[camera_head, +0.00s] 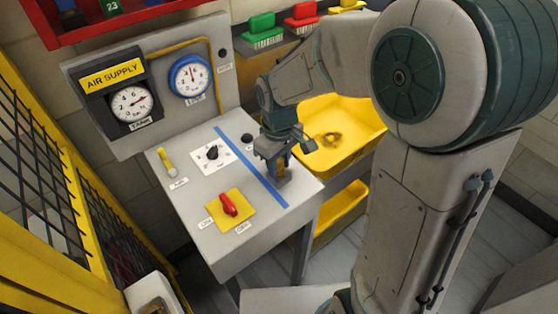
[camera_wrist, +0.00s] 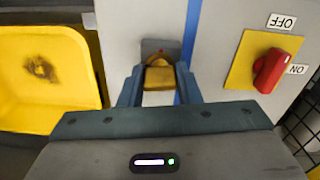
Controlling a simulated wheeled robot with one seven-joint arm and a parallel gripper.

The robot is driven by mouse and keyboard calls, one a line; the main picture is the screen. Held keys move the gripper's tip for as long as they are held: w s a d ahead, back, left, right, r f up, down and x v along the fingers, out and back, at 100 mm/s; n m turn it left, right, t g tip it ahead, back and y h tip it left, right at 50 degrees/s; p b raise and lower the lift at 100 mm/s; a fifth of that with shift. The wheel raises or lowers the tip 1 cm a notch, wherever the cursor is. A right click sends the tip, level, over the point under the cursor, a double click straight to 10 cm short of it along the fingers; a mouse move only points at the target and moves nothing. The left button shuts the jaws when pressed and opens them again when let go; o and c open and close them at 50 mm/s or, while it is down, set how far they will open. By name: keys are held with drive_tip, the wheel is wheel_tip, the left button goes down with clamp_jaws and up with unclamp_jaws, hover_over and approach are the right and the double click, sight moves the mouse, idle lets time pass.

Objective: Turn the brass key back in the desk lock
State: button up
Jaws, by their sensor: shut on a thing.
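The brass key (camera_wrist: 158,76) shows in the wrist view between the two blue-grey fingers of my gripper (camera_wrist: 160,88). The fingers are shut on its yellow head. The key stands at a grey lock plate (camera_wrist: 160,46) on the grey desk panel, just beside the blue stripe. In the head view my gripper (camera_head: 278,172) is low over the right part of the sloped desk top (camera_head: 190,218), right of the blue stripe. The key and lock are mostly hidden there by the gripper. The keyhole itself is covered by the key's head.
A red switch (camera_head: 229,204) on a yellow plate sits left of the stripe, with a black knob (camera_head: 212,152) and a yellow-handled lever (camera_head: 167,161) further up. Gauges (camera_head: 131,101) stand on the back panel. A yellow bin (camera_head: 350,117) stands to the right, close to the gripper.

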sight(279, 161)
drive_tip(key=shift+n, duration=0.6)
drive_tip(key=o, duration=1.1)
drive_tip(key=shift+c, duration=0.2)
wheel_tip(279, 161, up, 14)
drive_tip(key=s+d+f+m+t, duration=0.3)
drive_tip(key=s+d+f+m, duration=0.2)
drive_tip(key=s+d+m, duration=0.4)
drive_tip(key=s+d, duration=0.3)
drive_tip(key=shift+s+f+m+b, duration=0.15)
drive_tip(key=shift+s+m+b, duration=0.2)
drive_tip(key=shift+s+m, duration=0.05)
